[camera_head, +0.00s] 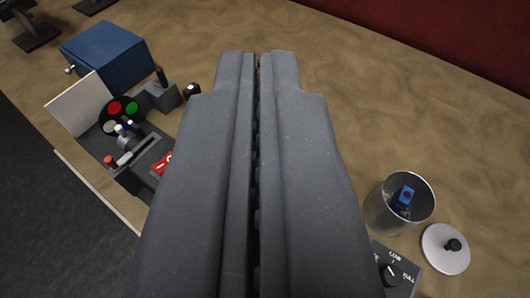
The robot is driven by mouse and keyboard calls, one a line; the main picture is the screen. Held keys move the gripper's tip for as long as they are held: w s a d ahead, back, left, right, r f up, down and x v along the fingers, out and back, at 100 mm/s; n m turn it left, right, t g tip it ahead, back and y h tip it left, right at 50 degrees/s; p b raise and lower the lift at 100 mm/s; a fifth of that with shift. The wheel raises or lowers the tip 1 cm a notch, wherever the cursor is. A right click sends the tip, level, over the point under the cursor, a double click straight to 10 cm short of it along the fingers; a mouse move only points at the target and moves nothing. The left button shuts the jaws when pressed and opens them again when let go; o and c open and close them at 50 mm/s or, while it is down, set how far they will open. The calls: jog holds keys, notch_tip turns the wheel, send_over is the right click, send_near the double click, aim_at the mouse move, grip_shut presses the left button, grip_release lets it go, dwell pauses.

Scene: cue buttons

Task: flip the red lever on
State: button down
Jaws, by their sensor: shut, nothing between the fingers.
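My gripper (257,56) is shut and empty, and its two fingers fill the middle of the view. A red-tipped handle (109,161) stands at the front left of a dark control panel (100,142), left of my gripper and apart from it. A red rocker-like piece with a white mark (162,163) sits at the panel's right, partly hidden by my left finger. I cannot tell for sure which of these is the red lever, nor its on or off position.
The panel also bears red (114,108) and green (131,108) buttons and small white and blue handles. A blue box (105,52) stands behind it. At right are a metal cup (377,212) holding a blue piece, a lid (437,258) and a dial (390,276).

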jog(key=w+a+f+n+g+p, duration=0.1)
jog(key=w+f+g+p, duration=0.2)
jog(key=w+p, duration=0.35)
jog(key=w+a+f+g+p, duration=0.25)
jog(key=w+f+p, duration=0.2)
jog(key=p, duration=0.35)
notch_tip(320, 180, down, 9)
jog(key=w+n+g+h+p, duration=0.1)
jog(key=w+g+h+p, duration=0.1)
jog(key=g+p, duration=0.6)
jog(key=h+p, duration=0.1)
jog(key=p, duration=0.5)
jog(key=shift+w+d+g, duration=0.15)
jog(key=shift+d+g, duration=0.05)
jog(key=shift+g, duration=0.15)
jog(key=shift+f, duration=0.15)
jog(key=x, duration=1)
